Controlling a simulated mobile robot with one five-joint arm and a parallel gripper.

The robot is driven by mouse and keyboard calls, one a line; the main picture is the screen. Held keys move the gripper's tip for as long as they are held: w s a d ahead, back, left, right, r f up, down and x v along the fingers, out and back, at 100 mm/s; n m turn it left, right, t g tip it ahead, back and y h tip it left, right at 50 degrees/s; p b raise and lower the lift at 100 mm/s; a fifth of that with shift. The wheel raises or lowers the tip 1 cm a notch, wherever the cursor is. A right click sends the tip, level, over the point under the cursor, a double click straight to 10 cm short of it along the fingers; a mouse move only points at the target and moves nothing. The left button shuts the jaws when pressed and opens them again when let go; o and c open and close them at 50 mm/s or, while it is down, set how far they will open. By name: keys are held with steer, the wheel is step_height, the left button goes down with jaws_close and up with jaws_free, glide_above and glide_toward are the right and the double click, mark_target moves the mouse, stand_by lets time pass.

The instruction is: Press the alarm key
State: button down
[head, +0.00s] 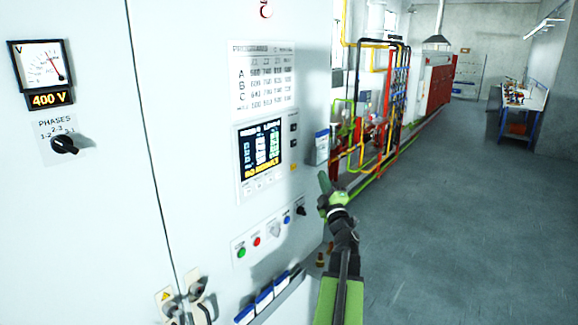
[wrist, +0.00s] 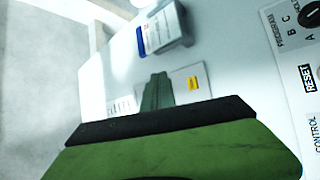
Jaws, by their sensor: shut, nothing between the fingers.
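The control cabinet's display unit (head: 262,152) has a lit screen, a row of small keys below it and dark keys on its right side. A small yellow mark (head: 293,167) is at its lower right. The lettering is too small to tell which key is the alarm key. My gripper (head: 324,183) is shut and empty, right of the display unit, near the cabinet's right edge. In the wrist view, my gripper's fingers (wrist: 157,91) point at the cabinet face, beside a pale plate with a yellow label (wrist: 193,83). I cannot tell whether they touch.
A blue-and-white box (head: 321,148) sticks out above my gripper; it also shows in the wrist view (wrist: 164,28). A button strip (head: 270,230) is below the display, and a selector knob (wrist: 312,14) shows in the wrist view. Open floor (head: 460,200) lies right.

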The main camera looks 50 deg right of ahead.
mark_target(294, 167)
steer(key=shift+s, duration=0.1)
steer(key=w, duration=0.8)
steer(key=shift+w, duration=0.35)
stand_by(1.9)
steer(key=shift+w, duration=0.4)
steer(key=shift+w, duration=0.4)
stand_by(0.5)
steer(key=shift+s, duration=0.8)
steer(key=shift+s, duration=0.1)
